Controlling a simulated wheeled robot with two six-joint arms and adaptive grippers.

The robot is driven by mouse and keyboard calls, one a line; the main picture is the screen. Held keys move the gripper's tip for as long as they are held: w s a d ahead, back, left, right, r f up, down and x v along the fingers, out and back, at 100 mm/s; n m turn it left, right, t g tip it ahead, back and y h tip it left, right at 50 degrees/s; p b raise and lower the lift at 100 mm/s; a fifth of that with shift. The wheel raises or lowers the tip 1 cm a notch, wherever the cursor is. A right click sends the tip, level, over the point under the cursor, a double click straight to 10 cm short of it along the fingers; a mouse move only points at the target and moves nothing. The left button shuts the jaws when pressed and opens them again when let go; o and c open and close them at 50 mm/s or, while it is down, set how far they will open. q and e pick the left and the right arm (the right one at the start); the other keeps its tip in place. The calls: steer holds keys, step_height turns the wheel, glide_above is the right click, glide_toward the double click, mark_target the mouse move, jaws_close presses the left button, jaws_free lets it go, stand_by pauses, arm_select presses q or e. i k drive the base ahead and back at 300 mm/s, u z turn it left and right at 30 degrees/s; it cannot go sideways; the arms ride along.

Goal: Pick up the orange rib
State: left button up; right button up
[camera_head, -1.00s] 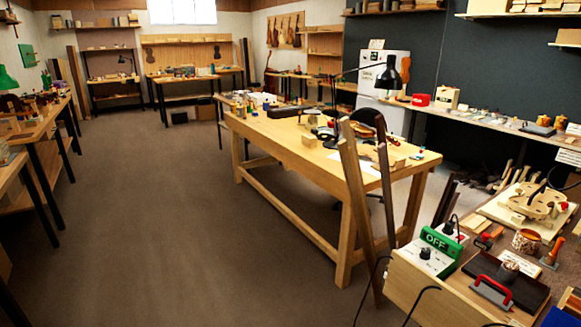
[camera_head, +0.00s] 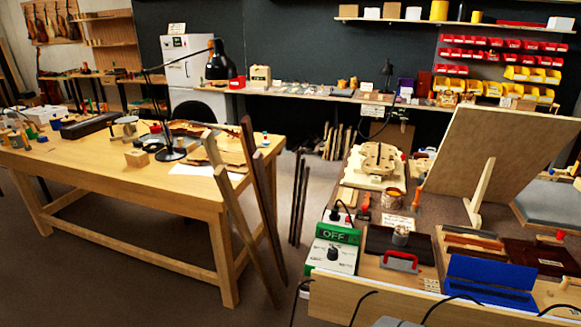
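Several thin wooden strips in orange and brown tones lie side by side on the right-hand bench (camera_head: 345,290). An orange-toned strip (camera_head: 474,241) among them may be the orange rib, but the strips are too small to tell apart surely. They lie behind an open blue case (camera_head: 490,283) and to the right of a dark board (camera_head: 385,243) with a red-handled tool (camera_head: 400,261). Neither of my grippers shows in the head view.
A green box marked OFF (camera_head: 335,235) stands at the bench's left corner. A large tilted board (camera_head: 500,140) stands behind the strips. A violin body (camera_head: 378,158) lies further back. Long planks (camera_head: 262,200) lean on the wooden table (camera_head: 120,170). Open floor lies between table and bench.

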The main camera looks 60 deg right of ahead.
mark_target(449, 238)
steer(key=z, duration=3.8)
steer(key=i, duration=0.15)
steer(key=u, duration=0.05)
